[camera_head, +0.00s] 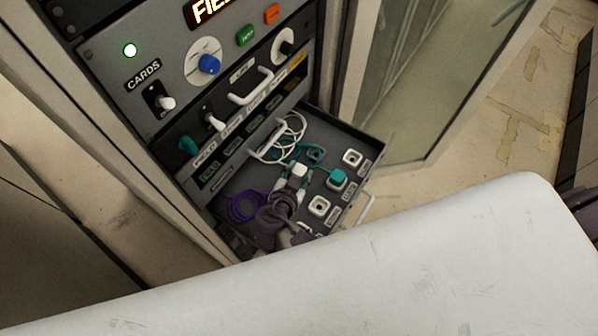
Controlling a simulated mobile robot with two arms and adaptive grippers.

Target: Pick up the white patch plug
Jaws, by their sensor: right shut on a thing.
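The white patch plug (299,171) is in the open drawer (345,134) of the grey rack, near the drawer's middle. A white cord (291,127) lies coiled at the drawer's back. My dark right gripper (289,192) reaches into the drawer from the front left. It is shut on the white plug, whose top shows just beyond the fingertips. The fingers hide the plug's lower part, so I cannot tell whether it touches the drawer floor. My left gripper is not in view.
A teal plug (337,178) sits to the right of the white one, with a teal cord. White-rimmed sockets (319,206) and (352,158) are on the drawer floor. A purple cord (243,207) lies at left. Rack knobs and levers stand above; a glass door (415,80) is to the right.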

